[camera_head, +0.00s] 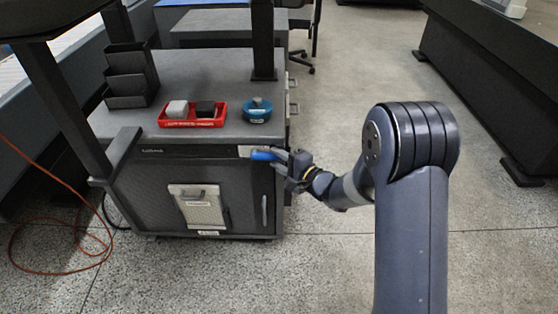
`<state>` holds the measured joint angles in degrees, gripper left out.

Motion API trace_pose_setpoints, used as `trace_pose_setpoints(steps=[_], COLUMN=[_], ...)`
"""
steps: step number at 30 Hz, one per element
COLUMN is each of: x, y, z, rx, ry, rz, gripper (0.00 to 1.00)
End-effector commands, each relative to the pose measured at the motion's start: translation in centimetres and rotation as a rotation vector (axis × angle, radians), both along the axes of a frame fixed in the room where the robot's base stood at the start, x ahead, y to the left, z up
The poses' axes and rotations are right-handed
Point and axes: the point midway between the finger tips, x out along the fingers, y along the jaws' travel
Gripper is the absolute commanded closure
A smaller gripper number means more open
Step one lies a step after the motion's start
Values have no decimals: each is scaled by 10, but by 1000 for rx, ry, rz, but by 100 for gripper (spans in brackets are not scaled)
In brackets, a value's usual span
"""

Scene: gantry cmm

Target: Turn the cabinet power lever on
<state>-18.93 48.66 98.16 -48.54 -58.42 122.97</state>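The grey cabinet (150,200) stands left of centre, with a control strip along its top front edge. A blue handle (263,155), likely the power lever, sticks out at the strip's right end, beside a light plate (246,150). My gripper (279,156) is at the right end of the blue handle, its fingers around or against it. The fingers are small and partly hidden, so I cannot tell how tightly they close. The lever's pivot and any on/off marking are too small to read.
On the cabinet top are a red tray (192,123) with two blocks, a blue round container (257,111) and a black stepped organizer (130,77). A clipboard-like panel (197,207) hangs on the front. An orange cable (60,250) lies on the left floor. The floor at right is clear.

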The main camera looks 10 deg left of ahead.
Motion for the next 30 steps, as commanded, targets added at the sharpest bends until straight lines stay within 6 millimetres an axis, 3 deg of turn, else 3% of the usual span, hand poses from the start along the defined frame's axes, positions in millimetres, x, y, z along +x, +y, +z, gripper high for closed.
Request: trace_pose_setpoints(steps=[2,13,23,30], x=[0,0,0,13], y=[0,0,-1,-1], z=[0,0,0,-5], rx=[0,0,1,56], ry=[0,0,0,14], rz=[0,0,0,-1], gripper=[70,100,100,100])
